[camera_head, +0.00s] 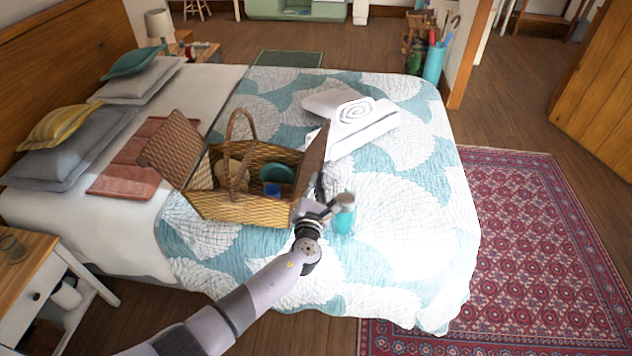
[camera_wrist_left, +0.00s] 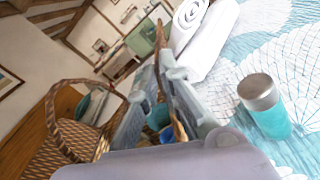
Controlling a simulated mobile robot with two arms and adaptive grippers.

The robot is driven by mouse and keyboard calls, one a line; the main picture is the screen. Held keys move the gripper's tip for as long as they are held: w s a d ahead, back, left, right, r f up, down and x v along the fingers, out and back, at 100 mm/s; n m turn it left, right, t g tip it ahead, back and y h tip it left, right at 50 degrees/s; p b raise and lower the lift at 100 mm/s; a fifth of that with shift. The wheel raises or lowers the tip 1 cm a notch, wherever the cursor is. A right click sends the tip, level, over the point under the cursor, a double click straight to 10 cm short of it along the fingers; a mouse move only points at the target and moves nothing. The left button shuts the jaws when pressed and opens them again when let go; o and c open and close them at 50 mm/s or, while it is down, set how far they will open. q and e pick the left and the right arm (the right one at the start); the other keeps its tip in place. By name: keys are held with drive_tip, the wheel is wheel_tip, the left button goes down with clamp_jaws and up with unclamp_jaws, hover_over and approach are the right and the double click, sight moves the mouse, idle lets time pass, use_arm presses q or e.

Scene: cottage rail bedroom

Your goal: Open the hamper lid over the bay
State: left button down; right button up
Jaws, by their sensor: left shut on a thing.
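A wicker hamper (camera_head: 238,208) with a hooped handle (camera_head: 231,130) sits on the bed. Its left lid (camera_head: 171,148) is swung open, leaning outward to the left. Its right lid (camera_head: 313,158) stands steeply raised at the right end, seen nearly edge-on, and the bay beside it is exposed. A teal dish (camera_head: 277,174) and a blue cup (camera_head: 272,189) show inside. My left gripper (camera_head: 317,190) is at this right lid. In the left wrist view its fingers (camera_wrist_left: 168,92) are closed on the lid's edge (camera_wrist_left: 176,100). My right gripper is not in view.
A teal flask (camera_head: 343,218) with a grey cap stands on the bed close to the right of my left gripper. White towels (camera_head: 352,125), one rolled, lie behind the hamper. The bedspread (camera_head: 415,220) at the right is clear.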

use_arm(q)
drive_tip(key=c, duration=1.8)
unclamp_jaws()
drive_tip(key=shift+w, duration=0.1)
drive_tip(key=s, duration=1.2)
drive_tip(key=shift+a, duration=0.25)
